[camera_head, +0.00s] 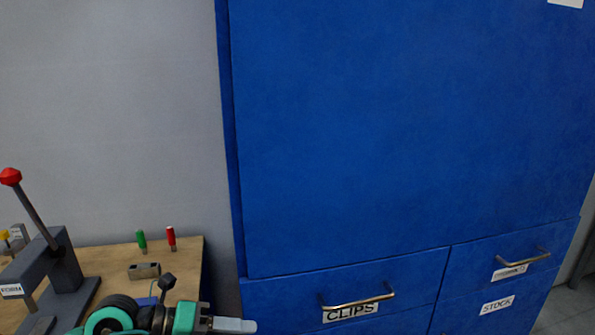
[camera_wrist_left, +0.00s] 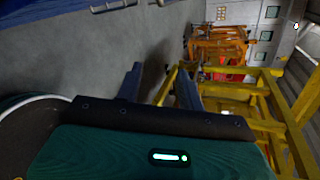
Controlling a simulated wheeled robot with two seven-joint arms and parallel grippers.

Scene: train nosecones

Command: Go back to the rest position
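My left gripper (camera_head: 235,325) shows at the bottom of the head view, a teal and black arm part with a pale grey fingertip in front of the blue cabinet's lower left. My right gripper is in neither view.
A blue cabinet (camera_head: 400,130) fills the right, with a shut CLIPS drawer (camera_head: 300,298) and a STOCK drawer (camera_head: 470,308). A wooden bench (camera_head: 185,262) at left bears a red-knobbed lever press (camera_head: 62,260). Yellow frames (camera_wrist_left: 255,110) stand in the wrist view.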

